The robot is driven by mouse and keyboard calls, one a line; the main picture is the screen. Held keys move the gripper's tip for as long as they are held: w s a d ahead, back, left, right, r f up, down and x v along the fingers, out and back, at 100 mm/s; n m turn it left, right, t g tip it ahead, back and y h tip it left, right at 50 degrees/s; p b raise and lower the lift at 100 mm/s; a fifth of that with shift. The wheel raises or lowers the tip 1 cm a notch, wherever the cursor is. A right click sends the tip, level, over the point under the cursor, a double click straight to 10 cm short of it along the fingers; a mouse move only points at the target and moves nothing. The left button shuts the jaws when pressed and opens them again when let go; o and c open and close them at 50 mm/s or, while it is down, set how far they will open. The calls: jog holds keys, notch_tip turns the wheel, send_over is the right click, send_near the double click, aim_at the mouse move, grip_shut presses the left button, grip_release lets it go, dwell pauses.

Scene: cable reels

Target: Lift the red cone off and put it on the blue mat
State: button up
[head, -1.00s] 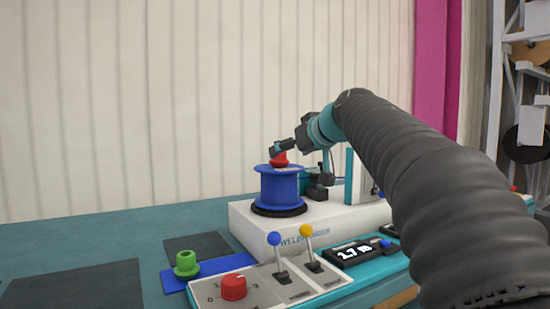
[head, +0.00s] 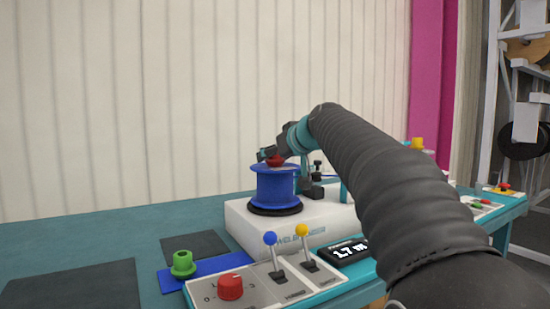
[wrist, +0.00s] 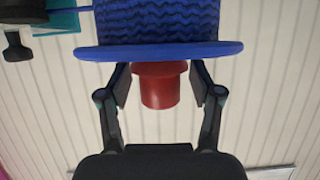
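The red cone (head: 275,161) sits on top of the blue reel (head: 276,185), which stands on a white machine. In the wrist view the cone (wrist: 160,88) sticks out from the reel's flange (wrist: 160,50), its wider part by the flange. My gripper (head: 268,155) is at the cone, partly covering it in the head view. In the wrist view my gripper's fingers (wrist: 160,80) are open on both sides of the cone, with gaps beside its narrow part. The blue mat (head: 222,264) lies on the bench at front left, with a green peg-like piece (head: 182,264) on its left part.
A control panel with a red knob (head: 230,286), a blue-topped lever (head: 272,250) and a yellow-topped lever (head: 303,245) stands right beside the mat. A display (head: 346,250) is to its right. Dark flat pads (head: 75,285) lie on the left bench. Much of the mat's right part is bare.

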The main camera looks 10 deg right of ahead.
jog(key=c, duration=0.7)
jog(key=shift+r, duration=0.15)
jog(key=shift+r, duration=0.25)
notch_tip(320, 180, up, 3)
jog(key=shift+r+p, duration=0.1)
jog(key=shift+p, duration=0.45)
jog(key=s+d+r, duration=0.1)
jog(key=d+r, duration=0.1)
jog(key=d, duration=0.1)
jog(key=s+d+r+p, duration=0.1)
jog(key=d+r, duration=0.1)
jog(key=d, duration=0.2)
jog(key=s+d+r, duration=0.1)
jog(key=d+r, duration=0.2)
jog(key=d, duration=0.1)
jog(key=shift+s, duration=0.25)
jog(key=o, duration=0.6)
jog(key=shift+p, duration=0.3)
jog(key=c, duration=0.6)
